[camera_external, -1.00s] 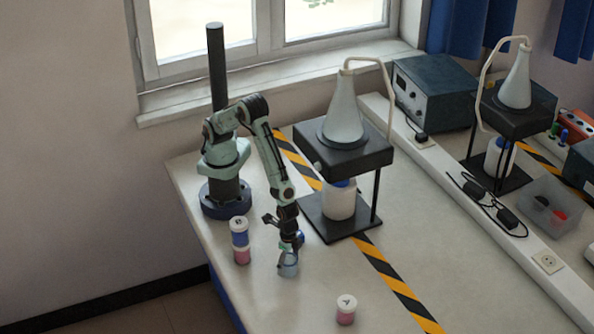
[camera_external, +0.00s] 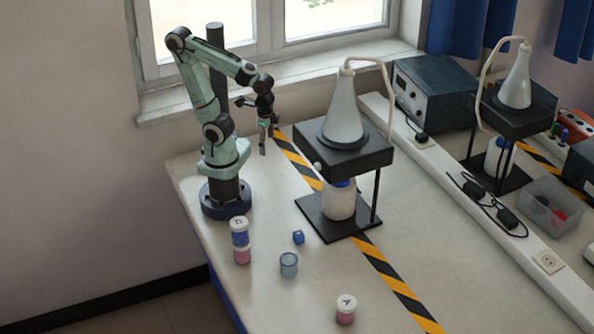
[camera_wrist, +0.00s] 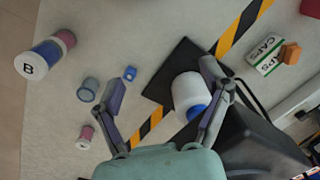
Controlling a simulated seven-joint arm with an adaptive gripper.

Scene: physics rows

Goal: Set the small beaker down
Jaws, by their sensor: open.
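The small beaker (camera_external: 289,264), clear and bluish, stands upright on the bench between the stacked jars and the lone pink jar. It also shows in the wrist view (camera_wrist: 88,90). My gripper (camera_external: 268,145) is raised high over the back of the bench, well away from the beaker. Its two fingers are spread open in the wrist view (camera_wrist: 160,113), with nothing held between them.
A small blue cube (camera_external: 298,237) lies just behind the beaker. Stacked jars (camera_external: 240,240) stand left, a pink jar (camera_external: 346,310) in front. A black stand (camera_external: 341,155) carries a flask above a white bottle (camera_external: 339,200). Striped tape (camera_external: 385,275) crosses the bench.

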